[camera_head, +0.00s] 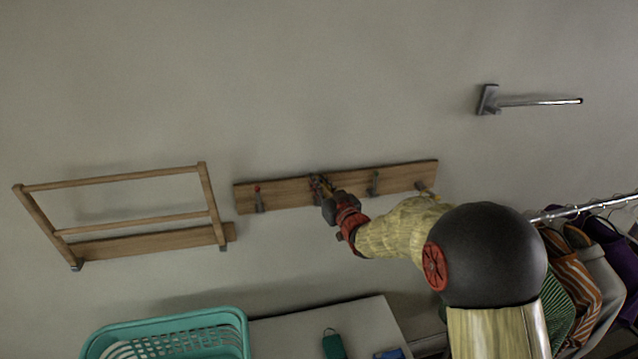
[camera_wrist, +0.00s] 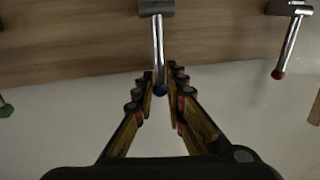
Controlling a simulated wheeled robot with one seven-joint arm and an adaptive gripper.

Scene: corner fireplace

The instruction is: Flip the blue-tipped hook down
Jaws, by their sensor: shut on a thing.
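The blue-tipped hook (camera_wrist: 158,50) is a metal rod on a grey mount, fixed to a wooden rack (camera_head: 290,192) on the wall. In the wrist view its rod runs from the mount down to the blue tip, past the rack's edge. My gripper (camera_wrist: 160,86) is shut on it near the tip, one finger on each side. In the head view my gripper (camera_head: 318,184) is at the middle of the rack and hides this hook.
A red-tipped hook (camera_head: 258,198) stands upright on the rack to the left; another hook (camera_head: 374,183) is to the right. A wooden folding frame (camera_head: 130,176) is further left. A teal basket (camera_head: 175,325) and a table top (camera_head: 300,335) are below. Clothes (camera_head: 575,275) hang at right.

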